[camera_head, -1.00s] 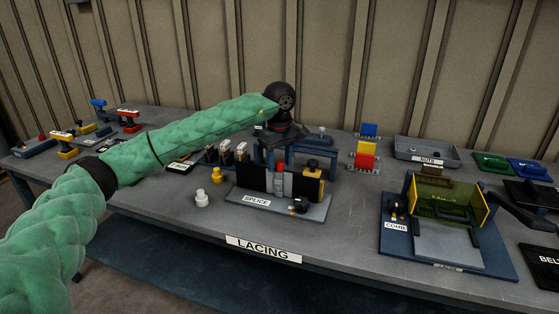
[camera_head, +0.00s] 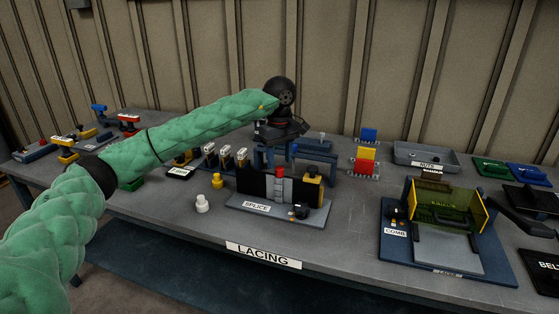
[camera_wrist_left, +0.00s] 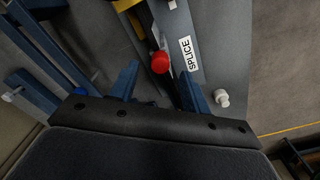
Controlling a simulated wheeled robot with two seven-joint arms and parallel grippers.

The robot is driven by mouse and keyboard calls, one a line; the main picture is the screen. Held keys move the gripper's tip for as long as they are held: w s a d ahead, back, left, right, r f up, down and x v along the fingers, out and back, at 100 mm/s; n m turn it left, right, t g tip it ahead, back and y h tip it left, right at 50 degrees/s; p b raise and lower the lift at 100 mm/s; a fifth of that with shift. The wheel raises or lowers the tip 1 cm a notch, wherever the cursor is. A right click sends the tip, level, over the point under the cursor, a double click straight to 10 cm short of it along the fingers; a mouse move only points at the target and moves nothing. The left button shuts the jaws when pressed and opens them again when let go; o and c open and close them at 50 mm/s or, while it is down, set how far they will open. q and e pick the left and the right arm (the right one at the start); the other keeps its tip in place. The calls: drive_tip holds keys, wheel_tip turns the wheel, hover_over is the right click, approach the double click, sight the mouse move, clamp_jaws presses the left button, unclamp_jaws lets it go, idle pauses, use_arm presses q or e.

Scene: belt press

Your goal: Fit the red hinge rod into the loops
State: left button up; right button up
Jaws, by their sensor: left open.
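The red hinge rod shows as a red cap (camera_head: 280,171) at the top of the grey loops (camera_head: 279,187), between the dark belt ends on the SPLICE stand (camera_head: 257,207). How deep the rod sits cannot be told. In the left wrist view the red cap (camera_wrist_left: 160,62) lies between the two blue fingertips, with a gap on each side. My left gripper (camera_wrist_left: 159,73) is open and holds nothing. In the head view it hangs above the splice (camera_head: 280,131), with its fingertips hard to make out. My right gripper is out of view.
A blue stand (camera_head: 322,157) is close behind the splice. Yellow (camera_head: 217,181) and white (camera_head: 202,203) pegs stand to its left. The COMB fixture (camera_head: 395,231), a grey tray (camera_head: 426,155) and stacked coloured blocks (camera_head: 365,155) are to the right. Bare table lies between splice and comb.

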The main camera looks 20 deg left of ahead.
use_arm(q)
drive_tip(key=shift+r+p, duration=0.4)
drive_tip(key=shift+r, duration=1.55)
drive_tip(key=shift+f, duration=0.1)
